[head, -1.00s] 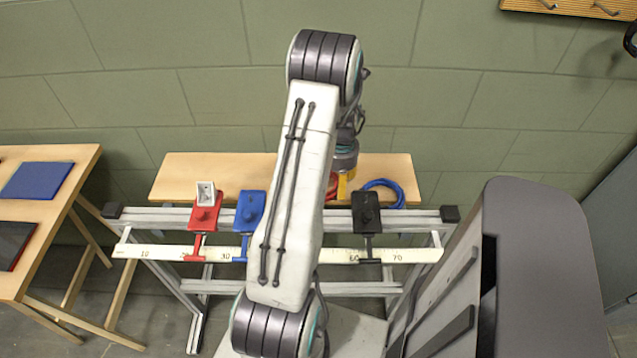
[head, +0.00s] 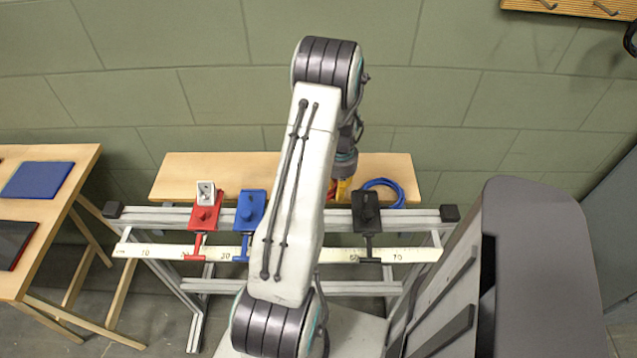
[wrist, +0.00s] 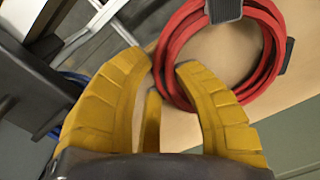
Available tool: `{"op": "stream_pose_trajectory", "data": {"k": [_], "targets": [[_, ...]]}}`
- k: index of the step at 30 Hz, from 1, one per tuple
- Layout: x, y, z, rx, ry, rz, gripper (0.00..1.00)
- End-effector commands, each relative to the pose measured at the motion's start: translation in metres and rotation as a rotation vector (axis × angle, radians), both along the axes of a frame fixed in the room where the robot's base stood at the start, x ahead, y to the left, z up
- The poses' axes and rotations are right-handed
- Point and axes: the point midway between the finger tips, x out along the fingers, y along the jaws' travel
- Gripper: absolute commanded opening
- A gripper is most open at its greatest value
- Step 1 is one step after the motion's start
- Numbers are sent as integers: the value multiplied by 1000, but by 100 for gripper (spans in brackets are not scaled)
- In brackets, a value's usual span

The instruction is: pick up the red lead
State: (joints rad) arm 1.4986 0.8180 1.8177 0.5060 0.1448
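The red lead (wrist: 172,48) is a coil with dark ties, lying on a wooden surface in the wrist view. My gripper (wrist: 165,66) has yellow fingers that stand apart, with the near left edge of the coil showing between and just beyond the fingertips. I cannot tell whether they touch it. In the head view my gripper (head: 343,188) is low over the wooden table by the wall, mostly hidden by my arm. Only a sliver of red shows beside it there.
A blue lead (head: 388,188) lies on the wooden table (head: 245,165), right of my gripper. In front runs a metal rail (head: 160,215) with a red clamp (head: 204,212), a blue clamp (head: 249,212) and a black clamp (head: 366,212). A side table (head: 70,185) stands at left.

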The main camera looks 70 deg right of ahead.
Motion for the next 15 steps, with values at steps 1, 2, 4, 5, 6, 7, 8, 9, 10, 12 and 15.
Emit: {"op": "stream_pose_trajectory", "data": {"k": [1,2,4,5,6,7,8,9,10,12,15], "targets": [[0,0,0,0,0,0,20],[0,0,0,0,0,0,18],[0,0,0,0,0,0,11],[0,0,0,0,0,0,9],[0,0,0,0,0,0,5],[0,0,0,0,0,0,2],[0,0,0,0,0,0,0],[0,0,0,0,0,0,0],[0,0,0,0,0,0,0],[0,0,0,-1,0,0,0],[0,0,0,-1,0,0,0]]}}
